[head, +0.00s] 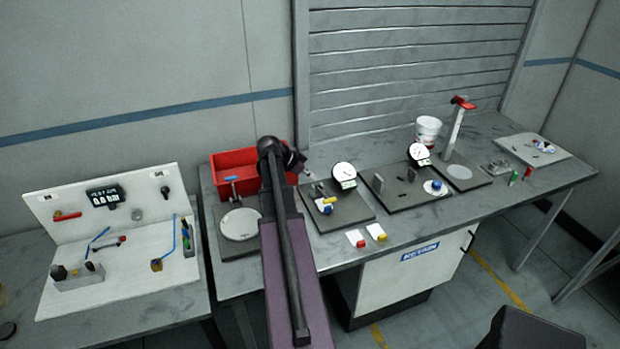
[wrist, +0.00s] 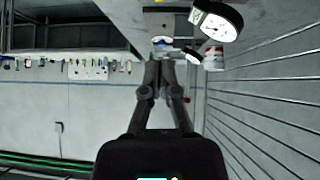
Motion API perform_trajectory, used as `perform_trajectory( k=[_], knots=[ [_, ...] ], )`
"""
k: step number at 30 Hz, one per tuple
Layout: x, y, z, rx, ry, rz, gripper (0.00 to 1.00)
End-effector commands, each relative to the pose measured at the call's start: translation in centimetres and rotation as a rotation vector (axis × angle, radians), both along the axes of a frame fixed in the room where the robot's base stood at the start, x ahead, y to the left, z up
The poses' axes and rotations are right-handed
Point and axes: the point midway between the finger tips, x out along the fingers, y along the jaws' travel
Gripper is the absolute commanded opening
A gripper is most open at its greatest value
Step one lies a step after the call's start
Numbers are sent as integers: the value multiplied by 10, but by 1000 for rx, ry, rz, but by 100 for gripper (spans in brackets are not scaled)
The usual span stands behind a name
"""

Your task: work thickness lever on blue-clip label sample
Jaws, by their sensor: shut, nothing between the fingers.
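The nearer dial gauge (head: 344,172) stands on a dark base plate (head: 352,212) in the middle of the bench. On that plate is a white piece with a blue part (head: 326,208), apparently the blue-clip label sample, and a yellow bar (head: 330,200) that looks like the lever. My gripper (head: 303,166) is left of the gauge, partly hidden by my own arm. In the wrist view my gripper (wrist: 165,62) is shut and empty, its fingertips below a small blue-and-white item (wrist: 162,41). A dial (wrist: 219,22) is at upper right there. Contact cannot be told.
A second gauge (head: 419,153), a white cup (head: 428,131) and a red-handled stand (head: 456,128) are to the right. A red bin (head: 240,163) and round plate (head: 240,224) are left.

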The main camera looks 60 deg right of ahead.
Motion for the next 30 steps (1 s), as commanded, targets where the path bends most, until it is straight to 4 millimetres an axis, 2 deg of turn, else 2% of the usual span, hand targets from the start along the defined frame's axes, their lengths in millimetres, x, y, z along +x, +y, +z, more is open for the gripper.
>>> perform_trajectory(
  k=[1,22,30],
  knots=[
    [-3,-3,-7,0,0,-1,0],
    [-40,-43,-62,0,0,-1,0],
    [-41,-41,-82,0,0,0,0]
  ],
)
